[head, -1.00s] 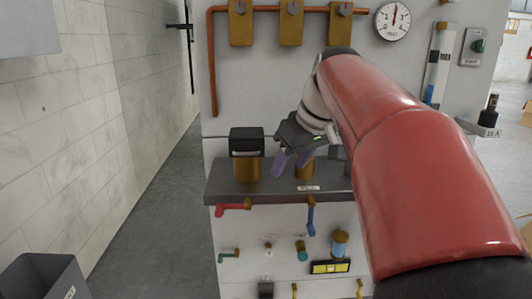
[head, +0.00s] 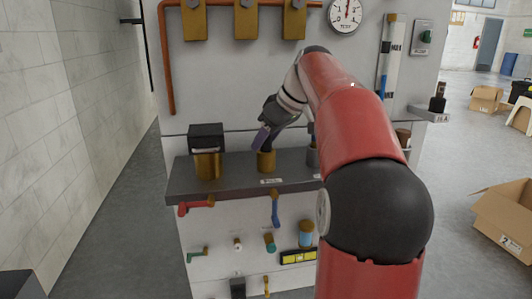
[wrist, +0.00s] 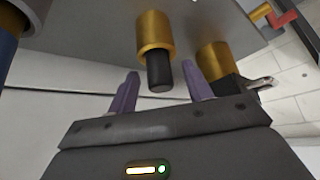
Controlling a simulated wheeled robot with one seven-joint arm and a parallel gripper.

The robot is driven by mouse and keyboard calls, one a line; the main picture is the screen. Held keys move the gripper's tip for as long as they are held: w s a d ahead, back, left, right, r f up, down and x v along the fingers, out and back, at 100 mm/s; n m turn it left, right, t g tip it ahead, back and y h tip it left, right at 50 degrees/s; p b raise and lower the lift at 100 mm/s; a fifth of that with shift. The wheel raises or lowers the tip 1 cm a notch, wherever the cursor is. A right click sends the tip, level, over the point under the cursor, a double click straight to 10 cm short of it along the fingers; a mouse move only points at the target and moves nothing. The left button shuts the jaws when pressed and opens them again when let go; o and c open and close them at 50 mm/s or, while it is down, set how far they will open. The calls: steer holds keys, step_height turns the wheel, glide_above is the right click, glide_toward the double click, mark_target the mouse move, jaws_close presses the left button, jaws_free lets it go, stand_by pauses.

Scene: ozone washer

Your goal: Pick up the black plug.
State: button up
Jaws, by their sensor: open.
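The black plug (wrist: 160,70) is a short dark cylinder sticking out of a brass socket (wrist: 155,32) in the wrist view. In the head view this middle brass socket (head: 266,161) stands on the grey shelf, with the plug mostly hidden by my gripper. My gripper (head: 263,138) is just above the socket in the head view, tilted. In the wrist view its two purple fingers (wrist: 160,75) are apart, with the plug appearing between and beyond their tips. Nothing is held. Whether a finger touches the plug cannot be told.
A brass fitting with a black block (head: 206,140) stands left on the grey shelf (head: 235,182); a grey fitting (head: 313,157) stands close right. Red (head: 195,206) and blue (head: 275,209) handles hang below. A gauge (head: 344,14) and brass valves are above.

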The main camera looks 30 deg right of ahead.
steer(key=shift+w+a+f, duration=0.1)
steer(key=shift+w+f, duration=0.05)
steer(key=shift+f, duration=0.15)
steer(key=shift+c, duration=0.4)
steer(key=c, duration=1)
steer(key=shift+o, duration=0.2)
steer(key=shift+r, duration=0.15)
